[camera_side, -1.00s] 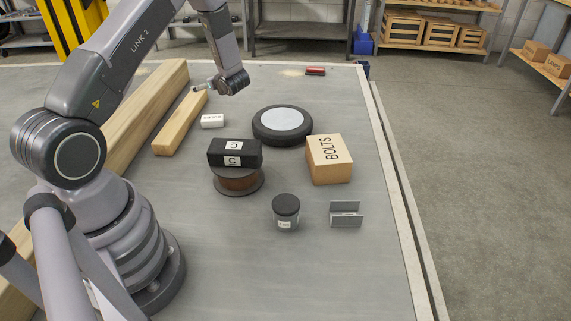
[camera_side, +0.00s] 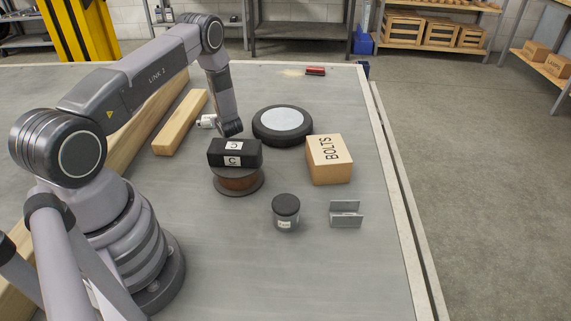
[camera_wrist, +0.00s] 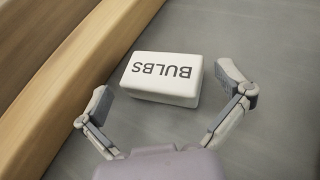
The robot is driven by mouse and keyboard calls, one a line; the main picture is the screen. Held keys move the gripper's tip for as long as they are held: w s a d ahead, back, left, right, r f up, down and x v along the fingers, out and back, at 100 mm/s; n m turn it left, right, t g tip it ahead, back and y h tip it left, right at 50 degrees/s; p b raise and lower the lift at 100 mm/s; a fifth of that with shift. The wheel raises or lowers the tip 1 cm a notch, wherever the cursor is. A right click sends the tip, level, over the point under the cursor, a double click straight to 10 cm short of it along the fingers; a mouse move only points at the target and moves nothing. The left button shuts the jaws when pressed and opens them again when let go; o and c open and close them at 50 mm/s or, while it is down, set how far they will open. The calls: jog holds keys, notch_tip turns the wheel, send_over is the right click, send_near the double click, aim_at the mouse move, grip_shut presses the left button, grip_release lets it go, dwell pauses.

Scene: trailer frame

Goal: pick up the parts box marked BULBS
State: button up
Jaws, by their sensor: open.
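The white parts box marked BULBS (camera_wrist: 165,76) lies on the grey surface, its lettering upside down in the wrist view. My gripper (camera_wrist: 163,84) is open, with one finger to the left of the box and one to the right, and gaps show on both sides. I cannot tell how far the fingertips are above the box. In the side view the box (camera_side: 206,122) is small and partly hidden by my wrist and gripper.
A wooden beam (camera_wrist: 62,65) runs along the left of the box. In the side view a black box (camera_side: 235,153) sits on a brown spool (camera_side: 238,181) in front. A wheel (camera_side: 282,126), a BOLTS box (camera_side: 330,160), a jar (camera_side: 286,214) and a grey bracket (camera_side: 346,215) stand to the right.

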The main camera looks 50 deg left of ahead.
jog(key=shift+x, duration=0.95)
jog(key=shift+c, duration=0.3)
jog(key=c, duration=0.7)
jog(key=shift+r, duration=0.1)
jog(key=shift+c, duration=0.2)
